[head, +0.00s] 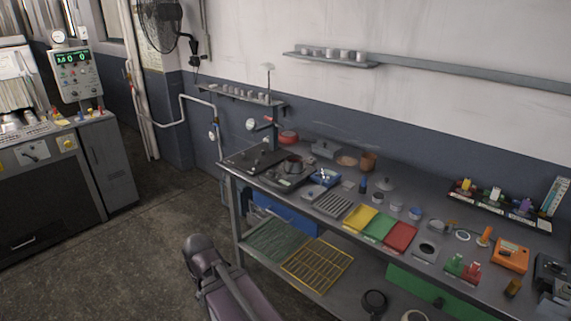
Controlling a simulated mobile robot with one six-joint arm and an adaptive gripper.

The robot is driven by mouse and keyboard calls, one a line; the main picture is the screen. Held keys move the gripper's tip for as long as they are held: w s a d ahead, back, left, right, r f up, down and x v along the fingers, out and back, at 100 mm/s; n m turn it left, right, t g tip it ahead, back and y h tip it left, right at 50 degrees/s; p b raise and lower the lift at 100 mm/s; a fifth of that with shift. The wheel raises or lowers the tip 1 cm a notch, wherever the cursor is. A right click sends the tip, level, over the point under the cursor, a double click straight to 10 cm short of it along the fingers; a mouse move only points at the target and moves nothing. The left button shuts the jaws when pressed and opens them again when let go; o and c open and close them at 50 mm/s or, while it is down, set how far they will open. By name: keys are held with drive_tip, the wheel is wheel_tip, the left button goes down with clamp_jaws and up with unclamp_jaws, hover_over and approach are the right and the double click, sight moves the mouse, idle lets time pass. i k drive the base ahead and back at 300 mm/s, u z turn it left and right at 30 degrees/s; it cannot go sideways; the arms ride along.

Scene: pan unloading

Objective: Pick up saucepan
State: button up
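A small dark pot (293,168), which may be the saucepan, sits on a dark hotplate at the left end of the workbench (335,209). A red pot (288,137) stands behind it, near the wall. A dark round pan (374,301) lies on the bench's lower shelf. I cannot tell for certain which of these is the saucepan. Part of my arm shows at the bottom, in front of the bench. My gripper is not in view.
Yellow, green and red trays (400,237) lie mid-bench, with many small items to the right. A yellow wire rack (316,266) is on the lower shelf. A grey machine (63,175) stands at left. The floor (130,260) between is clear.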

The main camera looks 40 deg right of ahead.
sight(292, 168)
drive_tip(key=z, duration=0.25)
drive_tip(key=i, duration=1.1)
drive_tip(key=z, duration=0.6)
